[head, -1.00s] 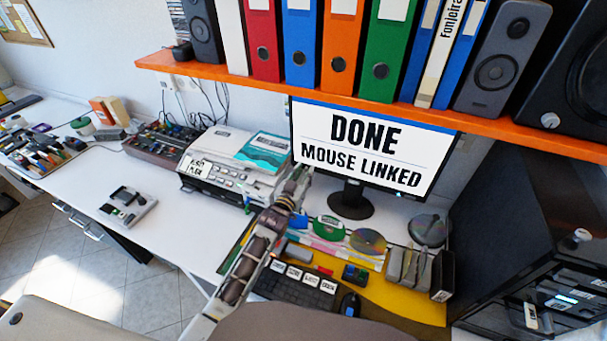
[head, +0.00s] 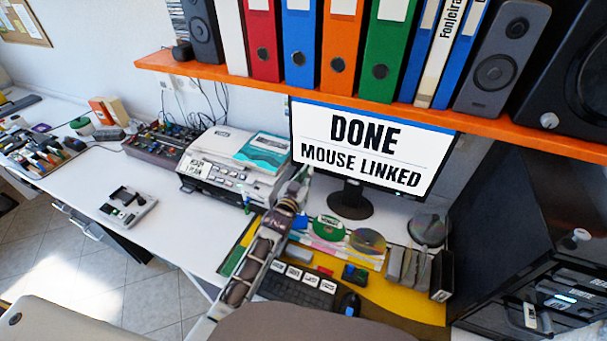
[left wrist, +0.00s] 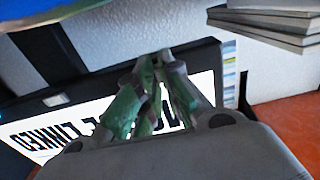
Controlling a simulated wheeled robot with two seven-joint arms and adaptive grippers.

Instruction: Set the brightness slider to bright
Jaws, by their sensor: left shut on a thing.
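My left gripper (head: 301,176) is by the left edge of the monitor (head: 345,190), in front of its lower left corner. In the left wrist view my left gripper (left wrist: 157,62) has its fingers drawn together, with the monitor screen (left wrist: 60,130) behind them. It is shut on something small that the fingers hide. I cannot make out the brightness slider or its setting in either view. The screen reads "DONE" and "MOUSE LINKED". My right gripper is not in view.
A printer (head: 228,172) with papers and a teal booklet (head: 263,150) stands left of the monitor. An orange shelf (head: 420,112) with binders and speakers runs above. A keyboard (head: 297,287), mouse (head: 349,304) and discs (head: 368,241) lie on the desk below.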

